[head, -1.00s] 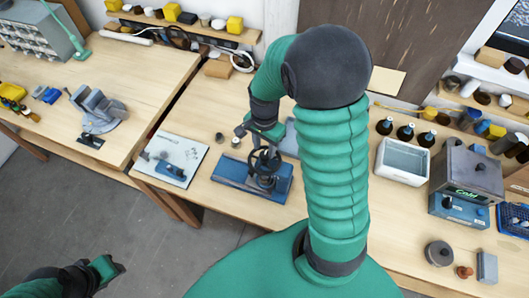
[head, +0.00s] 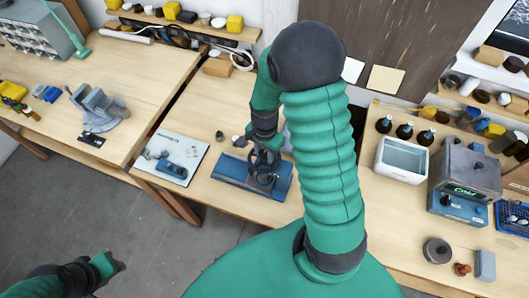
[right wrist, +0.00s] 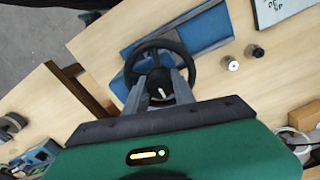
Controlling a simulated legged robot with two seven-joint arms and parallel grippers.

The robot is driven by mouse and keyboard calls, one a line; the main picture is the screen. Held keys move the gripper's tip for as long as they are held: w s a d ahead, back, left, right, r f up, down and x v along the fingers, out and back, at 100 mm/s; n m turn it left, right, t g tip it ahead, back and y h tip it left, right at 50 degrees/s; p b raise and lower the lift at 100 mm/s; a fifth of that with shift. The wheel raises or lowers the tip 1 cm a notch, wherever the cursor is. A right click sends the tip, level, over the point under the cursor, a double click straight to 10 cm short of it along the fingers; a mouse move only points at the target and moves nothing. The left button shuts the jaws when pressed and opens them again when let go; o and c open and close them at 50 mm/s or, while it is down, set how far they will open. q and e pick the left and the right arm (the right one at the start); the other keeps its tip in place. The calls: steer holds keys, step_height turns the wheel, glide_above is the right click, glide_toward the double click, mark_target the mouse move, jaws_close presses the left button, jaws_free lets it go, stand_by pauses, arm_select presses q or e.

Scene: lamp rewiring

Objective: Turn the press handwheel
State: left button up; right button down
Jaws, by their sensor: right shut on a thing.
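The press has a flat blue base (head: 229,171) on the middle bench. Its dark handwheel (head: 267,178) is mostly hidden behind my right gripper (head: 264,158) in the head view. In the right wrist view, the black wheel rim (right wrist: 189,66) and the blue base (right wrist: 205,28) show clearly. My right gripper's grey fingers (right wrist: 160,80) reach over the near rim to the wheel's middle and are shut on the handwheel; the exact contact is hard to see. My left gripper (head: 112,264) hangs over the floor at lower left, away from the bench; its jaw gap is unclear.
A white board (head: 184,150) with small parts lies left of the press. Two small cylinders (right wrist: 230,63) stand near the base. A white bin (head: 402,162), dark bottles (head: 404,131) and a grey box (head: 468,170) stand to the right. A vise (head: 98,108) sits on the left bench.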

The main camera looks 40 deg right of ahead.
mark_target(264, 152)
steer(key=n, duration=0.5)
steer(key=shift+w+n, duration=0.1)
steer(key=shift+n, duration=0.3)
steer(key=c, duration=1.3)
jaws_free()
step_height(264, 152, up, 17)
steer(key=shift+w+f+b, duration=0.1)
steer(key=shift+b, duration=1.1)
